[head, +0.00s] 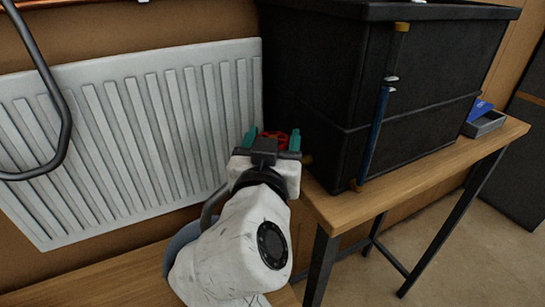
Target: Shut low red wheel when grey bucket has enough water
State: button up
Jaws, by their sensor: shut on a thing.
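The red wheel (274,138) sits low at the left side of the black tank (325,75), beside the radiator. My gripper (271,139) is at the wheel, with one teal finger on each side of it, shut on it. My wrist and arm hide the wheel's lower part and whatever is under it. A grey-blue rounded thing (181,246), perhaps the grey bucket, shows only partly behind my arm on the lower wooden surface. Its inside and any water in it are hidden.
A sight tube (376,125) on the tank's front shows blue up to near a white marker. The tank stands on a wooden table (430,180) with dark legs. A grey tray (484,123) with a blue item lies at right. A white radiator (130,130) stands left, behind a dark bent pipe.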

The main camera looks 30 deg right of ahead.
jog(key=m+g+h+b, duration=0.3)
jog(key=m+g+h, duration=0.1)
jog(key=shift+r+h+b, duration=0.1)
jog(key=shift+h+b, duration=0.2)
jog(key=shift+b, duration=0.05)
jog(key=shift+r+m+g+h+b, duration=0.15)
jog(key=shift+m+g+h+b, duration=0.55)
jog(key=shift+g, duration=0.6)
jog(key=shift+r+m+g, duration=0.1)
jog(key=shift+m+g, duration=0.2)
jog(key=o, duration=1.1)
jog(key=shift+c, duration=0.2)
jog(key=shift+s, duration=0.1)
jog(key=shift+f, duration=0.2)
jog(key=shift+a, duration=0.1)
jog(key=b+v, duration=0.1)
jog(key=v, duration=0.9)
jog(key=shift+s+a+b, duration=0.15)
jog(key=shift+a+b, duration=0.05)
jog(key=shift+b, duration=0.1)
